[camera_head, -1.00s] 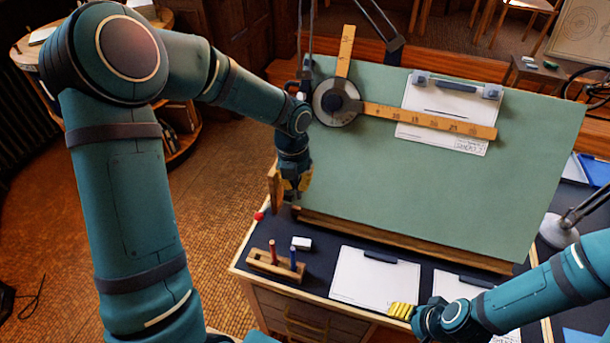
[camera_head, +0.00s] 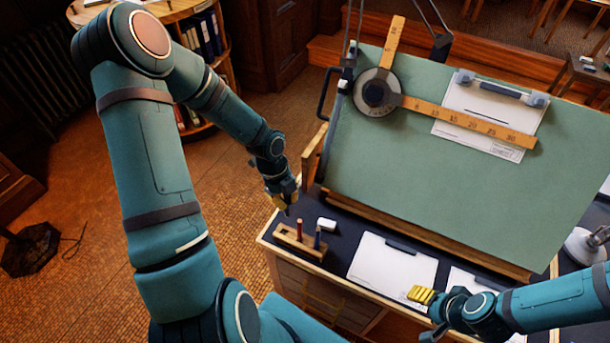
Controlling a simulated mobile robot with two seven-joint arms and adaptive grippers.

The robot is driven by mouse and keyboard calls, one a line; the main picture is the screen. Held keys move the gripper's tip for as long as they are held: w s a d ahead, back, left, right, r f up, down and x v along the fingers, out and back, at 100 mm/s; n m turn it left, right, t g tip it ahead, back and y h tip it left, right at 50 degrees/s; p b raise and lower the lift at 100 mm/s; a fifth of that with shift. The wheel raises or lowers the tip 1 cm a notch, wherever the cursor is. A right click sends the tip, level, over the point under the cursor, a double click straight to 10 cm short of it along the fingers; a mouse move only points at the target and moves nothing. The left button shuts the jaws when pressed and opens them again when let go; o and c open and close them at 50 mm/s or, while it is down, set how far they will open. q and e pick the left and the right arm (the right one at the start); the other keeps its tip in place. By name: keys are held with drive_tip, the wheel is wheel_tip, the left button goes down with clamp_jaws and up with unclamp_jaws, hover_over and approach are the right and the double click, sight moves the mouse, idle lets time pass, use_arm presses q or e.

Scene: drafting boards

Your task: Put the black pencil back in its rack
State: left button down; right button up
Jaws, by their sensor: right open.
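The wooden pencil rack (camera_head: 287,243) stands on the dark desk at its left front corner. A red pencil (camera_head: 299,229) and a blue pencil (camera_head: 317,238) stand upright in it. My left gripper (camera_head: 285,203) is just above and behind the rack's left end, its yellow fingers pointing down. A thin dark stick, apparently the black pencil (camera_head: 287,211), sticks out below the fingers, clear of the rack; most of it is hidden. My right gripper (camera_head: 421,295) is open and empty over the front of the desk, by the white papers.
A white eraser (camera_head: 327,224) lies behind the rack. A clipboard with paper (camera_head: 392,266) lies to the right. The tilted green drafting board (camera_head: 430,170) with its wooden ruler arm rises behind. A lamp base (camera_head: 585,245) stands at the right.

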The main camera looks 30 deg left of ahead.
use_arm(q)
wheel_tip(320, 180, down, 8)
drive_tip(key=s+n+b, duration=0.2)
drive_tip(key=b, duration=0.3)
drive_tip(key=shift+a+h+b, duration=0.2)
drive_tip(key=shift+h+b, duration=0.15)
drive_tip(key=shift+h, duration=0.05)
idle(0.4)
drive_tip(key=shift+f+b, duration=0.3)
drive_tip(key=shift+f, duration=0.25)
idle(0.6)
drive_tip(key=c, duration=1.1)
unclamp_jaws()
drive_tip(key=shift+o, duration=0.2)
drive_tip(key=v, duration=1.2)
drive_tip(key=shift+s, duration=0.2)
